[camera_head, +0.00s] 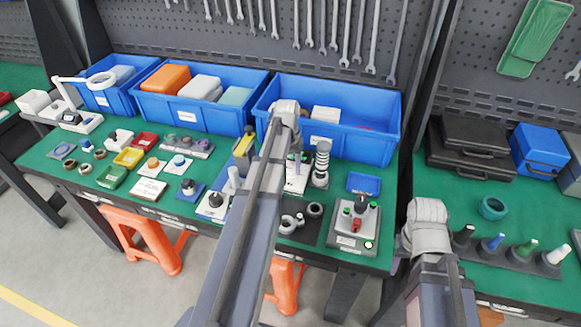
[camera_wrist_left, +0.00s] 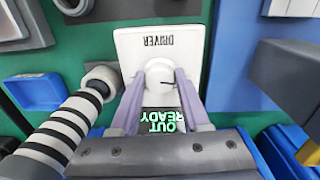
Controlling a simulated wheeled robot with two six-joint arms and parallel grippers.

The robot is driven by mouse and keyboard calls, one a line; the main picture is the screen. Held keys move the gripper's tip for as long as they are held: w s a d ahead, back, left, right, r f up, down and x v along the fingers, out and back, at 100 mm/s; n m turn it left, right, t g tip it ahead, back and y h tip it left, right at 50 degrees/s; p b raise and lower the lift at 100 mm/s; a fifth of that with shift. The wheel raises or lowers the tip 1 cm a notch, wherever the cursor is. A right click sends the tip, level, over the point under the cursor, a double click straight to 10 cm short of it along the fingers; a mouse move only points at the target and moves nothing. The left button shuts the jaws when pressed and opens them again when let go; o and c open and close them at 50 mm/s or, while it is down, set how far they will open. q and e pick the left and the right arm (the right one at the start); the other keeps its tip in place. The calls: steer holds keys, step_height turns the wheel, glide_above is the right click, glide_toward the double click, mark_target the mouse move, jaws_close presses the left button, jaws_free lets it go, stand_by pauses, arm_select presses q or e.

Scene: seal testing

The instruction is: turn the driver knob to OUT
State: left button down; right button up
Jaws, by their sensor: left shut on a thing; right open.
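The driver unit (camera_wrist_left: 132,48) is a white box with a DRIVER label that appears upside down in the left wrist view. Its round white knob (camera_wrist_left: 160,75) sits between the two lilac fingers of my left gripper (camera_wrist_left: 160,92), which is shut on it. A dark pointer line marks the knob. Green letters on the dark display (camera_wrist_left: 163,123) read OUT and READY, upside down here. In the head view the unit (camera_head: 292,186) is partly hidden by my left arm. My right arm comes in at the right, but its fingers do not show.
A black-and-white ringed post (camera_wrist_left: 68,130) stands close beside the driver unit. A grey box with red and green buttons (camera_head: 352,225) is to its right. Blue bins (camera_head: 345,150) line the back. Small parts and trays crowd the green bench to the left.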

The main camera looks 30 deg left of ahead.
mark_target(289, 169)
arm_select(q)
steer(key=shift+c, duration=1.9)
jaws_free()
steer(key=shift+r, duration=0.15)
steer(key=r+p, duration=0.3)
steer(key=p, duration=0.1)
steer(key=r+p, duration=0.3)
steer(key=r, duration=0.1)
steer(key=shift+a+r+p, duration=0.2)
steer(key=shift+r+p, duration=0.05)
steer(key=shift+p, duration=0.15)
